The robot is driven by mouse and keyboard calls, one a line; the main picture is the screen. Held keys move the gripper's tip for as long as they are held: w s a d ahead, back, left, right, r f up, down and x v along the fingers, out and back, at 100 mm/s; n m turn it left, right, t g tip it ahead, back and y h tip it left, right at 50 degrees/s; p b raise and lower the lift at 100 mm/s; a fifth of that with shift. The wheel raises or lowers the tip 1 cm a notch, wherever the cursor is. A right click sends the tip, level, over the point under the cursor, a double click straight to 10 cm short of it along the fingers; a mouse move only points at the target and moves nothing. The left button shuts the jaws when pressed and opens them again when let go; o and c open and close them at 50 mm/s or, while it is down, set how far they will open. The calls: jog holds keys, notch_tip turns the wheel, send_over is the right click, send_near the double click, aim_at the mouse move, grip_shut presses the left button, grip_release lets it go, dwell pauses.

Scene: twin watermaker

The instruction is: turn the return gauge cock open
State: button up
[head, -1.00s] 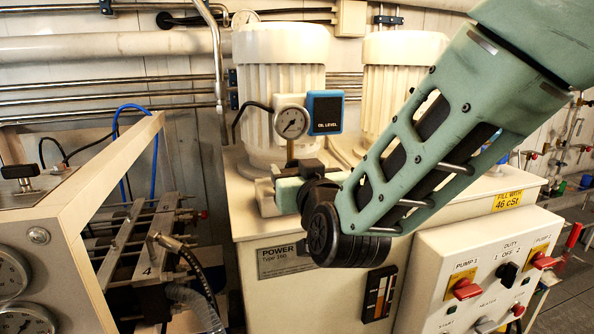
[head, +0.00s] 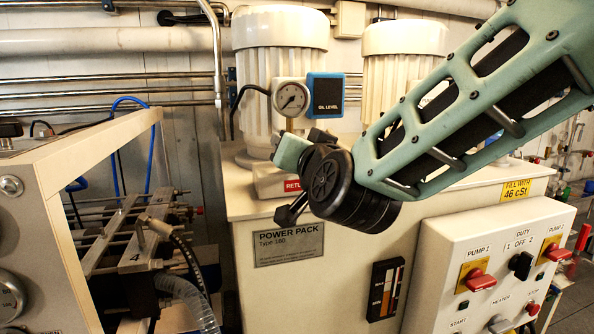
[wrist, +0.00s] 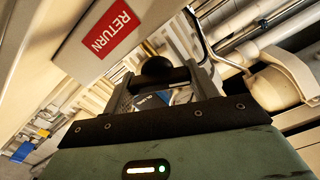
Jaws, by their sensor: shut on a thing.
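The return gauge cock's black ball-ended handle (wrist: 157,67) shows in the wrist view between the two fingers of my gripper (wrist: 160,80), which is shut on it. In the head view my gripper (head: 292,150) is tilted beside the cock, just below the round pressure gauge (head: 291,97). The cock's body and the fingertips are mostly hidden there by my wrist. The red RETURN label (wrist: 111,28) is close to the fingers in the wrist view. It is partly covered in the head view (head: 292,185).
The blue OIL LEVEL box (head: 325,96) is right of the gauge. Two cream motors (head: 270,62) stand behind it. The pump switch panel (head: 490,265) is at lower right. A cream frame with hoses (head: 95,170) stands at left.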

jog(key=shift+f+m+b, duration=0.1)
jog(key=shift+m+b, duration=1.1)
jog(key=shift+b, duration=0.25)
jog(key=o, duration=1)
jog(key=shift+p, duration=0.35)
